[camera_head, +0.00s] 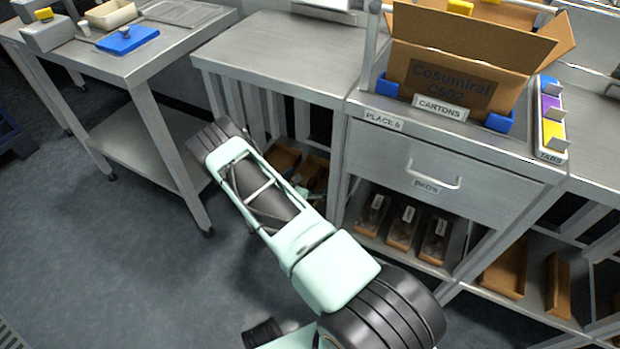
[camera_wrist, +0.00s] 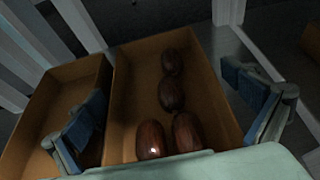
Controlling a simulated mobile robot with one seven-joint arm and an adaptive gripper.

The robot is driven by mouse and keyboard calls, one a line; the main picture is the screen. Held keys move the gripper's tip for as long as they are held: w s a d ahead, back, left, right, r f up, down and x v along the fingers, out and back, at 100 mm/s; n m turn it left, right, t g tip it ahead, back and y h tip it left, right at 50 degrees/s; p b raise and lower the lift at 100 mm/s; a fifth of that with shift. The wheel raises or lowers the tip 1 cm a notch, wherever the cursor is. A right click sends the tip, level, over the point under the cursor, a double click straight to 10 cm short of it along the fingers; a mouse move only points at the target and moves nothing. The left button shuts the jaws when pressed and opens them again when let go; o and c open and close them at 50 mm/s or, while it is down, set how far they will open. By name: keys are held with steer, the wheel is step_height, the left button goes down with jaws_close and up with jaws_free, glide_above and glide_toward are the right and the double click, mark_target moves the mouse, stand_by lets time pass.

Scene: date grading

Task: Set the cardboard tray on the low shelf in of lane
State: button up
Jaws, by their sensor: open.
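A brown cardboard tray (camera_wrist: 128,92) holding several dark brown dates lies between my fingers in the wrist view. A second cardboard tray (camera_wrist: 52,99) stands close on its left and looks empty in the part that shows. My gripper (camera_wrist: 168,112) is open, with the left blue-padded finger over the second tray and the right one beside the date tray's right wall. I cannot tell if either finger touches it. In the head view, trays (camera_head: 283,159) show on a low shelf under the table, and my arm hides most of my gripper there.
Slatted uprights stand at the left in the wrist view. A drawer unit (camera_head: 447,179) is right of my arm, with labelled date trays (camera_head: 403,229) on a shelf below. More trays (camera_head: 507,268) lie farther right. A steel side table (camera_head: 165,62) stands left; open floor (camera_head: 110,260) lies in front.

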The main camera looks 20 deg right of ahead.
steer(key=shift+r, duration=0.3)
steer(key=p+v, duration=0.3)
steer(key=v, duration=0.9)
steer(key=shift+f, duration=0.2)
